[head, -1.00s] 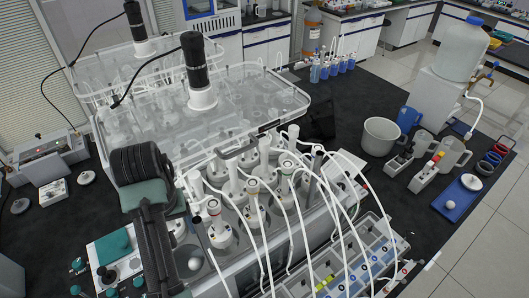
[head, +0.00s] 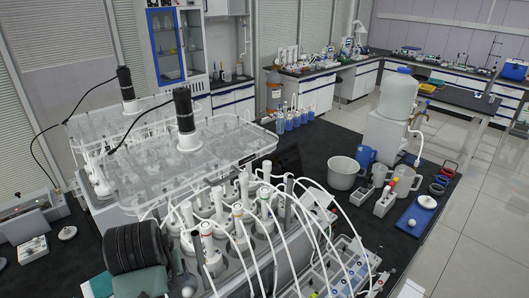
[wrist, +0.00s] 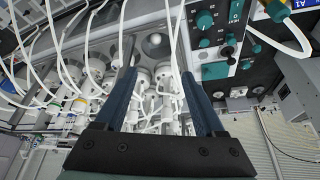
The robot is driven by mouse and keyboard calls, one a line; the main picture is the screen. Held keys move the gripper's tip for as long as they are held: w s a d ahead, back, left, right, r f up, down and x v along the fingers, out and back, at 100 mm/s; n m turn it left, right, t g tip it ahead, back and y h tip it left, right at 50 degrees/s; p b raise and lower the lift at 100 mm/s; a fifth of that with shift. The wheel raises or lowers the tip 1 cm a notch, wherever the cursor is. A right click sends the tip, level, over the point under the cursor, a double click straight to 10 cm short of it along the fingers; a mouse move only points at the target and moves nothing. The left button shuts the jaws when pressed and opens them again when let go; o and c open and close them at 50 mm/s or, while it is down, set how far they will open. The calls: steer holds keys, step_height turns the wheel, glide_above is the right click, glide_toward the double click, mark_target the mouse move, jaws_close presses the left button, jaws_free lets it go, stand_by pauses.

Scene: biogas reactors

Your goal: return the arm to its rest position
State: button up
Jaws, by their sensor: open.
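My gripper (wrist: 157,90) shows in the wrist view with its two dark blue fingers apart and nothing between them. Beyond the fingers are white-capped reactor bottles (wrist: 163,85) with white tubes. In the head view, part of my arm (head: 138,248) shows at the lower left, beside the reactor bath; the fingers are not seen there. The row of reactor bottles (head: 240,222) stands to the right of it, with several white tubes arching over.
A clear-lidded bath (head: 175,150) with two black motors stands behind. A jug (head: 343,172), a large water container (head: 396,98) and a blue tray (head: 416,212) stand on the right bench.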

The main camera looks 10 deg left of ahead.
steer(key=w+d+r+m+t, duration=0.2)
steer(key=w+d+r+t, duration=0.4)
steer(key=w+d+r, duration=0.3)
steer(key=s+d+r+m+t+h, duration=0.25)
steer(key=d+r+t, duration=0.35)
steer(key=d+r, duration=0.75)
steer(key=s+r+t+b, duration=1)
steer(key=s+b, duration=0.3)
steer(key=b, duration=0.4)
steer(key=shift+s+d+r+m+t, duration=0.15)
steer(key=shift+m+t, duration=0.3)
steer(key=shift+t, duration=0.15)
